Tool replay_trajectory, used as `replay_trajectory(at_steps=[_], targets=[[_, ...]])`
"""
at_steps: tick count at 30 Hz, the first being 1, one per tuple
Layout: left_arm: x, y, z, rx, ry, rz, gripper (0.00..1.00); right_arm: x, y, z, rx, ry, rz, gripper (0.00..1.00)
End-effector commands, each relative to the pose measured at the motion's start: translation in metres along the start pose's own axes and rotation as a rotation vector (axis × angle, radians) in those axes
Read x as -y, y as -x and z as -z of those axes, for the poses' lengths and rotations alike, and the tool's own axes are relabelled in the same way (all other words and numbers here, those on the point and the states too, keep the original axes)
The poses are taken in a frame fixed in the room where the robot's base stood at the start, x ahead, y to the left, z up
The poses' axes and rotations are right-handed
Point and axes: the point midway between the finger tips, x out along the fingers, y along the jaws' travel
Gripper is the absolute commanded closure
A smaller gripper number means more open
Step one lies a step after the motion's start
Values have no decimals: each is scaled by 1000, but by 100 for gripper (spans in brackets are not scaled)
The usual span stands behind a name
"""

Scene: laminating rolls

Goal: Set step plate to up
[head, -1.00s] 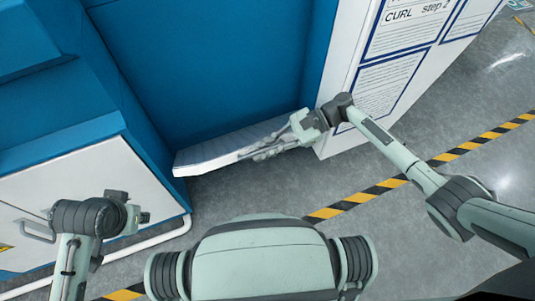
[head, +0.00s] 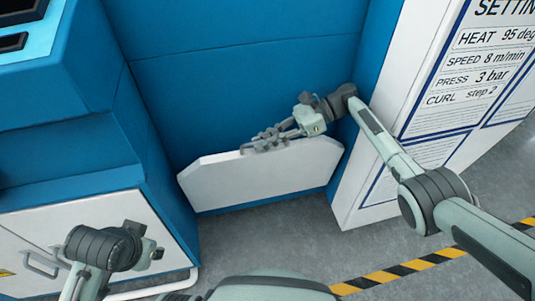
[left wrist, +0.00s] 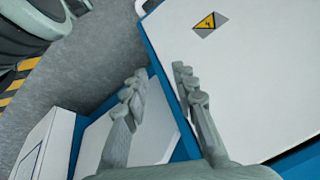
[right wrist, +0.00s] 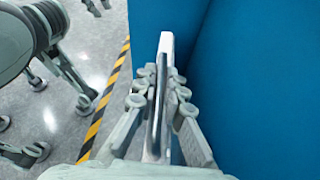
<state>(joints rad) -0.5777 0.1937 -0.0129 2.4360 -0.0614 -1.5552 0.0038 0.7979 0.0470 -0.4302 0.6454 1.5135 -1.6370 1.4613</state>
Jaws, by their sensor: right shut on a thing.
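The step plate (head: 255,178) is a flat white panel with cut upper corners at the foot of the blue machine. In the head view it stands tilted up, its broad face towards me. My right gripper (head: 265,142) is shut on its upper edge. In the right wrist view the plate (right wrist: 164,60) shows edge-on between the fingers of the right gripper (right wrist: 157,95). My left gripper (left wrist: 158,85) is open and empty in its own wrist view, in front of a white cabinet door; in the head view its fingers are hard to make out.
The blue machine wall (head: 240,80) stands behind the plate. A white settings board (head: 425,130) stands close on the right. A white cabinet with a handle (head: 90,240) is at the left. Yellow-black tape (head: 400,268) crosses the grey floor.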

Motion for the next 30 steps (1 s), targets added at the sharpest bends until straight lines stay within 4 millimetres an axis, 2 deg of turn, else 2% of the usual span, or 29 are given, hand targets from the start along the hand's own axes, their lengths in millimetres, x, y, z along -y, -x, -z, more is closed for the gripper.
replay_trajectory(at_steps=[17,18,20,30], targets=[[2,8,-1,-4,1,5,73,6,0,1,-6,-4,1,100],[2,8,-1,-4,1,5,73,6,0,2,-7,-4,1,89],[2,8,-1,-4,1,5,73,5,-1,2,-6,-4,0,82],[1,7,-2,-1,1,4,73,6,1,-1,-4,-1,1,81]])
